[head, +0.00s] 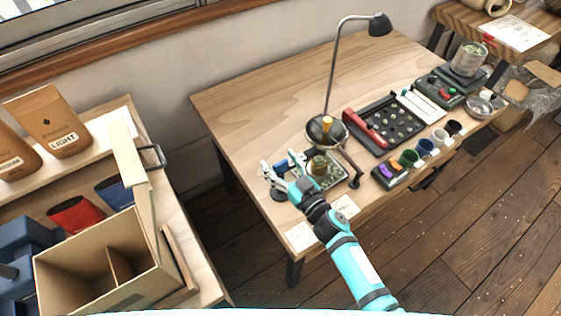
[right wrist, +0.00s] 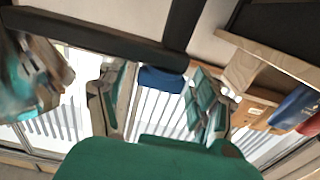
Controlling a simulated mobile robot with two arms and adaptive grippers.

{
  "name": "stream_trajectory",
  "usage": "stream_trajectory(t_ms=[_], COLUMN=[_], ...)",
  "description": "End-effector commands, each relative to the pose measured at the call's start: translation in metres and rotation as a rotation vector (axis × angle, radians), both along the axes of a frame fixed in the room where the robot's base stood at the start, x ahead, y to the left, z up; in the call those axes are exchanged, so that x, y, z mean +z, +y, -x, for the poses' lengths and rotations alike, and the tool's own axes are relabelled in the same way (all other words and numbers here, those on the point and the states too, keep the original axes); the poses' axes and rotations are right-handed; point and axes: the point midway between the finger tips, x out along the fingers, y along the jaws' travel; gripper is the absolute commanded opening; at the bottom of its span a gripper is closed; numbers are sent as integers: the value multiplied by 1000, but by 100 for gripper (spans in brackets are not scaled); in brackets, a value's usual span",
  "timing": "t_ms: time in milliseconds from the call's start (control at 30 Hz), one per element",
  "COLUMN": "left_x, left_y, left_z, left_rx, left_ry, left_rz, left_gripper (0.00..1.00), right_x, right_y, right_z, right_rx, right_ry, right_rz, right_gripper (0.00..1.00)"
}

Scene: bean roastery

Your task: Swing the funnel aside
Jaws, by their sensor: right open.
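A dark, round, bowl-like piece with a yellow top (head: 327,126), which looks like the funnel, is over the table's front left part. A small jar (head: 319,165) stands just in front of it. My right gripper (head: 282,166) is open at the table's left front corner, left of the jar and apart from the dark piece. Its two fingers also show in the right wrist view (right wrist: 160,105). A blue piece (right wrist: 162,79) shows between them; I cannot tell how near it is. The funnel is not clear in the right wrist view. My left gripper cannot be made out.
A thin desk lamp (head: 331,70) rises behind the funnel. A black tray with a red piece (head: 392,126) and several cups (head: 408,157) stand to the right. The table's back left (head: 262,100) is bare. A shelf with an open box (head: 75,262) stands at left.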

Motion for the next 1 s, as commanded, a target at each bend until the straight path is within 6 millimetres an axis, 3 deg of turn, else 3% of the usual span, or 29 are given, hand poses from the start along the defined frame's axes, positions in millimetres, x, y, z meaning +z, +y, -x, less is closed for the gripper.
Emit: stream_trajectory(t_ms=[233, 733, 1000], left_x=[0, 0, 1], left_y=[-1, -2, -2], left_z=[0, 0, 0], left_rx=[0, 0, -1], left_ry=[0, 0, 0], left_rz=[1, 2, 2], left_gripper=[40, 40, 40], right_x=[0, 0, 0], right_y=[0, 0, 0], right_z=[-1, 0, 0], right_rx=[0, 0, 4], right_ry=[0, 0, 0], right_rz=[0, 0, 0], right_gripper=[67, 2, 0])
